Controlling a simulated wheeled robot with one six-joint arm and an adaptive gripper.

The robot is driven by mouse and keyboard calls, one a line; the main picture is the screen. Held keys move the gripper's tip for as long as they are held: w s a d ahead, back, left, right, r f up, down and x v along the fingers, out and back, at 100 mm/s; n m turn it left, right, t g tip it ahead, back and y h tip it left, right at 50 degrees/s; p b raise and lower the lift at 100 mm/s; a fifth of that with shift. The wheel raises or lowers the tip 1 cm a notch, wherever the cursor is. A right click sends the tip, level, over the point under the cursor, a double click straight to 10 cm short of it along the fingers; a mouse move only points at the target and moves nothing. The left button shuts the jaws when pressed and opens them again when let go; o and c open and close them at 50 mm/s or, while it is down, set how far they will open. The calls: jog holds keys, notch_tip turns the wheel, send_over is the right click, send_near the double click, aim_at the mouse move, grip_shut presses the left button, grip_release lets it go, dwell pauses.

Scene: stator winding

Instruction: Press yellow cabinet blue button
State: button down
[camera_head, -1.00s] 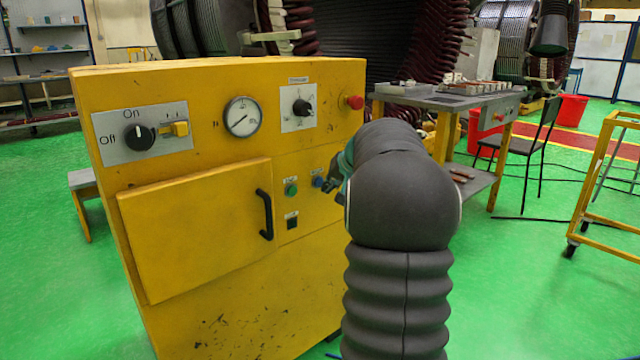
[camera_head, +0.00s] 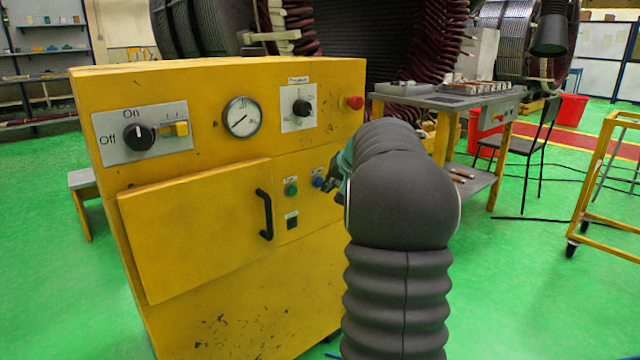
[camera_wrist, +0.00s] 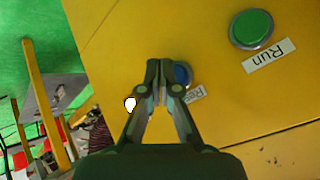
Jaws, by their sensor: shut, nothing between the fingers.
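The yellow cabinet (camera_head: 200,310) stands at the left and centre of the head view. Its blue button (camera_head: 318,182) sits on the front panel, right of the green button (camera_head: 291,189). In the wrist view the blue button (camera_wrist: 182,73) shows just behind my fingertips, partly hidden by them, and the green button (camera_wrist: 252,28) is at the upper right with a "Run" label. My gripper (camera_wrist: 159,68) is shut and empty. In the head view my gripper (camera_head: 333,188) is close beside the blue button, partly hidden by my arm. I cannot tell whether the fingertips touch the button.
The cabinet door has a black handle (camera_head: 265,215) left of the buttons. A red knob (camera_head: 355,102) and black rotary switch (camera_head: 302,107) are above. A grey workbench (camera_head: 440,98), a black chair (camera_head: 535,140) and a yellow trolley (camera_head: 600,190) stand to the right.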

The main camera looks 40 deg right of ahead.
jog(key=shift+w, duration=0.35)
jog(key=shift+w, duration=0.35)
dwell(0.7)
jog(key=shift+s, duration=0.1)
jog(key=shift+s+b, duration=0.4)
jog(key=shift+s, duration=0.3)
jog(key=shift+s+d+b, duration=0.2)
jog(key=shift+s+b, duration=1.25)
jog(key=shift+s, duration=1.05)
